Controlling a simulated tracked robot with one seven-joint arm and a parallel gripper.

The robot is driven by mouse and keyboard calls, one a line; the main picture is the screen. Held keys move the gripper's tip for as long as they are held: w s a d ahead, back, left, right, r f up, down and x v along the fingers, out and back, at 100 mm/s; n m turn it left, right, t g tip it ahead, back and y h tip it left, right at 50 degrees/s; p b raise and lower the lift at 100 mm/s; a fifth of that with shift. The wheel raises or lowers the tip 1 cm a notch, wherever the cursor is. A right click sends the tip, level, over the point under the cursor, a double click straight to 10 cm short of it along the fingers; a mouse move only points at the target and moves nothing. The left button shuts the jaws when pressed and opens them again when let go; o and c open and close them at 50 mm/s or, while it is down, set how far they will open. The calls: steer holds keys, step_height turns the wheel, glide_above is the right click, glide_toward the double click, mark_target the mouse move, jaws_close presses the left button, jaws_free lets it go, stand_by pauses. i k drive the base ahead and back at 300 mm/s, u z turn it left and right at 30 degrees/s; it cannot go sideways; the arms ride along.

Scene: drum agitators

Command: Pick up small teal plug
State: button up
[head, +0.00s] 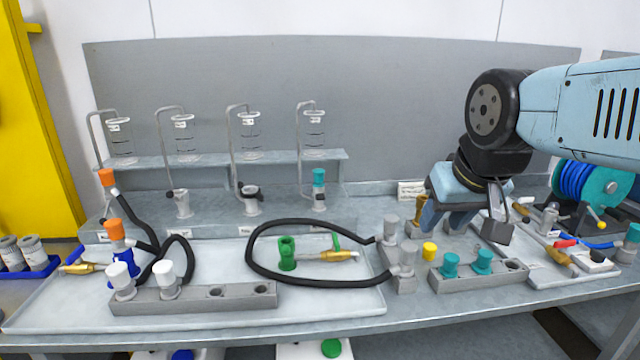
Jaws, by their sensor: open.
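Two teal plugs stand in the grey holder block (476,281) at the front right: a left one (451,265) and a right one (483,262). I cannot tell which of these is the small plug. My gripper (464,230) points down with its jaws apart, above and behind the two plugs in the block. Nothing shows between its fingers. The gripper hides part of the bench behind it.
A yellow cap (429,251) and grey fittings (404,270) stand left of the block. A black hose (310,284) loops over the left tray (60,305). A right tray (548,272) holds tools. A teal hose reel (598,186) stands at the far right.

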mark_target(319, 173)
steer(key=u, duration=1.3)
steer(key=i, duration=0.1)
steer(key=z, duration=2.85)
steer(key=k, duration=0.9)
steer(key=u, duration=1.05)
steer(key=i, duration=1)
